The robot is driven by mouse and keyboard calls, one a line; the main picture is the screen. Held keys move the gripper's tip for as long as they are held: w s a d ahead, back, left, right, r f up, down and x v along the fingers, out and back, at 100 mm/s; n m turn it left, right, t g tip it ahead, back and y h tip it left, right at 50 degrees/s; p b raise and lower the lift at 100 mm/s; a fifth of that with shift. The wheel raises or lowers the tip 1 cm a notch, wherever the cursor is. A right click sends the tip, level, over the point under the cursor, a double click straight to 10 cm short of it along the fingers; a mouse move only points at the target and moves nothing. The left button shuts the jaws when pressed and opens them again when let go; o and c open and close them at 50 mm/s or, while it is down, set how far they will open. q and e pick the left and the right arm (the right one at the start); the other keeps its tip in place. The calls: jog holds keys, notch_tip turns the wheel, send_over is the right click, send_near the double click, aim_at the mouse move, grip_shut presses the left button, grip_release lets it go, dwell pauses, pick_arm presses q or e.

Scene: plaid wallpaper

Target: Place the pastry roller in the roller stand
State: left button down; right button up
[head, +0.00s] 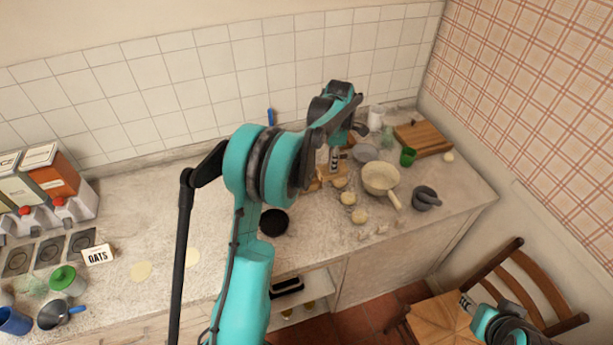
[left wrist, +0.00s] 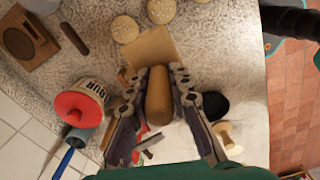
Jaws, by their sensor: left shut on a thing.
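The pastry roller (left wrist: 158,100), a plain brown wooden cylinder, lies between the two fingers of my left gripper (left wrist: 157,75) in the left wrist view. The gripper is shut on it, over the counter. In the head view my left gripper (head: 337,158) is at the back middle of the counter, partly hidden by my arm. A pale wooden piece (left wrist: 152,47), perhaps the roller stand, shows just beyond the roller's end; whether they touch is unclear. My right gripper (head: 468,303) shows at the lower right beside a chair, its jaws unclear.
A red-lidded canister (left wrist: 80,105) stands left of my left gripper in the wrist view. Several round buns (head: 347,198), a cream pan (head: 381,180), a mortar (head: 425,198) and a cutting board (head: 423,139) are to the right. A black dish (head: 273,222) is near the front edge.

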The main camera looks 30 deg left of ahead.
pick_arm(q)
jog(key=shift+w+a+f+b, duration=0.2)
jog(key=shift+a+f+b, duration=0.2)
jog(key=shift+a+f, duration=2.2)
jog(key=shift+w+a+f+b, duration=0.15)
jog(key=shift+a+f+b, duration=0.25)
jog(key=shift+a+f, duration=2.15)
jog(key=shift+f, duration=0.15)
jog(key=c, duration=1.4)
grip_release()
